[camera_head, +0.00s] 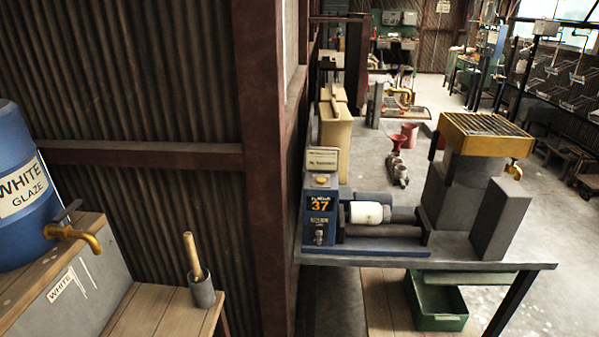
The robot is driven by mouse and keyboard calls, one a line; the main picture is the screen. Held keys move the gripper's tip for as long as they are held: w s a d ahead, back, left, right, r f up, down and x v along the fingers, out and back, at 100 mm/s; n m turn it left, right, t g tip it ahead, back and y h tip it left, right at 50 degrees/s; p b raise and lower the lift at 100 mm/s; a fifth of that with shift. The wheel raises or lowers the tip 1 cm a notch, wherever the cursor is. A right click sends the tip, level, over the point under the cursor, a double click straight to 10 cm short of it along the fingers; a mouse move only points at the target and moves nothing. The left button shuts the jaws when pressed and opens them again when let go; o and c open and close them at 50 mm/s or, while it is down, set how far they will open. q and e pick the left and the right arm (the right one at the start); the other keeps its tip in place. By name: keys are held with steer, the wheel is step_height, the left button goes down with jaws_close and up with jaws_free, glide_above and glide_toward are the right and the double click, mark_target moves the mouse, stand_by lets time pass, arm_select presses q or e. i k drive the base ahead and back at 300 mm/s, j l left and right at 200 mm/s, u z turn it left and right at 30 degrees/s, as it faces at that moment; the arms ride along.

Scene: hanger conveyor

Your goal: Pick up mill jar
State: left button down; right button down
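The mill jar (366,212) is a small white cylinder. It lies on its side on the dark rollers of a jar mill, just right of the mill's blue control box (320,215) marked 37. The mill stands on a grey metal bench (450,264) right of the centre of the head view. A grey end piece closes the jar's right side, beside the dark roller. Neither of my grippers shows in this view.
A brown steel post (266,160) stands left of the bench. A blue glaze barrel (20,190) and a mortar with pestle (202,290) are at left. A green bin (437,304) sits below.

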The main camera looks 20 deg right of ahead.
mark_target(361, 212)
steer(key=z, duration=1.3)
